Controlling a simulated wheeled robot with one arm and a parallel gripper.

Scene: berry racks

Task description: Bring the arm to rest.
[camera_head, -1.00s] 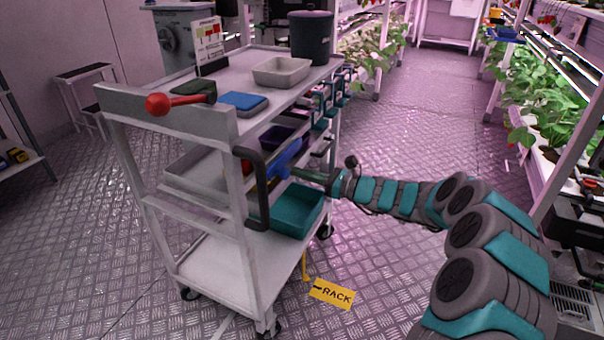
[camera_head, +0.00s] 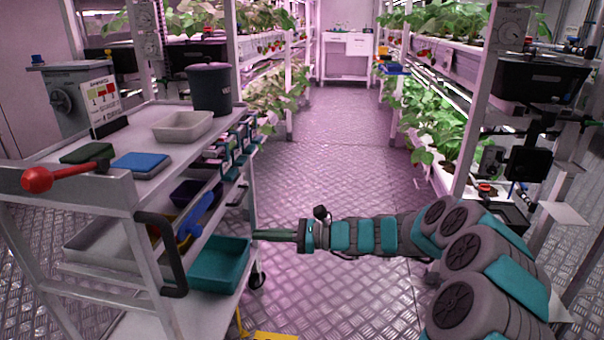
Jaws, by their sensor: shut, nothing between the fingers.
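My arm (camera_head: 370,238) reaches in from the lower right, stretched level toward the left over the aisle floor. My gripper (camera_head: 258,235) is at its far end, a slim dark green tip that looks shut and empty. In the picture the tip lies at the right edge of the cart (camera_head: 95,197), just right of the teal bin (camera_head: 220,268). I cannot tell whether it touches the cart.
The cart holds a grey tray (camera_head: 183,126), a dark bucket (camera_head: 209,90), a blue item (camera_head: 141,163) and a blue tool (camera_head: 195,218). Plant racks (camera_head: 440,120) line the right side. The aisle floor (camera_head: 330,165) between is clear.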

